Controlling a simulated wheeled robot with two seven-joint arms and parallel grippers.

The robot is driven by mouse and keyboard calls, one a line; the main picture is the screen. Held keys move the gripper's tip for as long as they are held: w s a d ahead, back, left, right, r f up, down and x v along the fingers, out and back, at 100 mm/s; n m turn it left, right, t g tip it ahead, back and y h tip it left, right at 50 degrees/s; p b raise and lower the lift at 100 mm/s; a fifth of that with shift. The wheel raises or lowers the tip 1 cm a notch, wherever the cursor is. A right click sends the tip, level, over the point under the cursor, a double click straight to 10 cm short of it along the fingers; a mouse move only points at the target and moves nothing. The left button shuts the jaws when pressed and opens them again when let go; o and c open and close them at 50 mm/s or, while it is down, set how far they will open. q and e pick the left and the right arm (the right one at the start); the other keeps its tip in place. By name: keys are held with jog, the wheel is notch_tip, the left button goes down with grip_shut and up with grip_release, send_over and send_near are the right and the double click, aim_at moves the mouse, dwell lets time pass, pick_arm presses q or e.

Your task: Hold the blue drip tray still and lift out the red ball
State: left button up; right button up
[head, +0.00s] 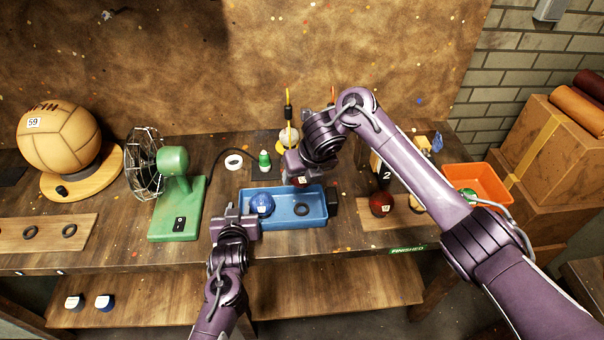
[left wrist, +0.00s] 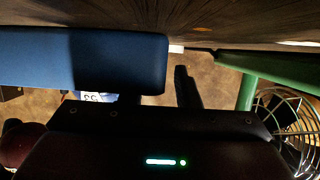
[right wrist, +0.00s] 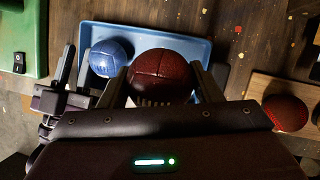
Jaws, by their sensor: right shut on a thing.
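The blue drip tray (head: 312,217) lies on the workbench. A blue ball (head: 262,205) with a white label sits in its left part. My right gripper (right wrist: 162,82) is shut on the red ball (right wrist: 160,70), which is over the tray and looks nearer the wrist camera than the blue ball. In the head view the red ball (head: 300,181) is partly hidden under the gripper, and its height above the tray floor is hard to judge. My left gripper (head: 233,212) is at the tray's left end, with its open fingers (left wrist: 157,92) on either side of the end wall.
A green fan (head: 175,190) stands left of the tray. Right of it, another dark red ball (head: 381,204) sits on a wooden board, with an orange bin (head: 480,184) further right.

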pick_arm(q)
jog(key=v, duration=1.2)
jog(key=shift+w, duration=0.1)
